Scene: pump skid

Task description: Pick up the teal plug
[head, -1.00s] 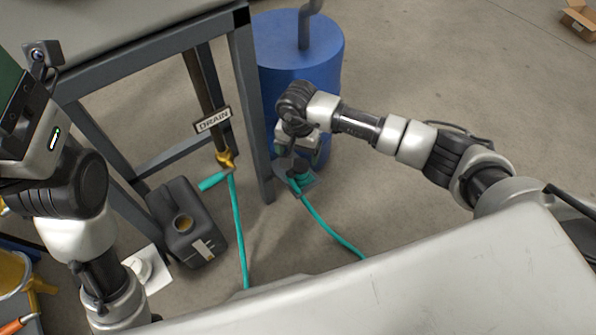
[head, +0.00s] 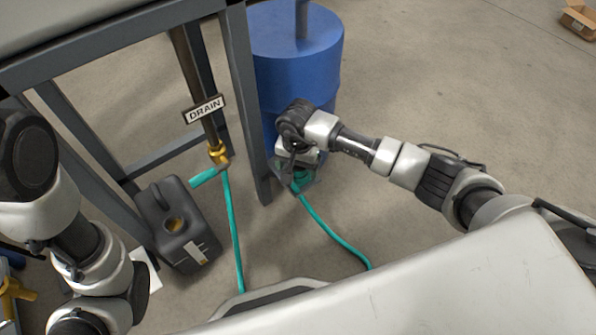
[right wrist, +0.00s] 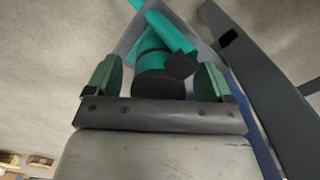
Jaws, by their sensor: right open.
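The teal plug (right wrist: 153,57) has a black round end and a black side piece in the right wrist view. It lies on or in a grey holder (right wrist: 207,57). My right gripper (right wrist: 158,78) is open, with one green-padded finger on each side of the black end and small gaps at both sides. In the head view my right gripper (head: 296,170) is low beside the table leg and covers most of the plug. A teal hose (head: 330,230) runs from there to the lower right. My left arm shows at the left, but its gripper is out of view.
A grey table leg (head: 243,100) stands just left of my right gripper, with a blue drum (head: 295,65) behind. Left of the leg are a DRAIN sign (head: 204,109), a brass valve (head: 217,152) with a teal handle, another teal hose (head: 234,230) and a black canister (head: 177,225).

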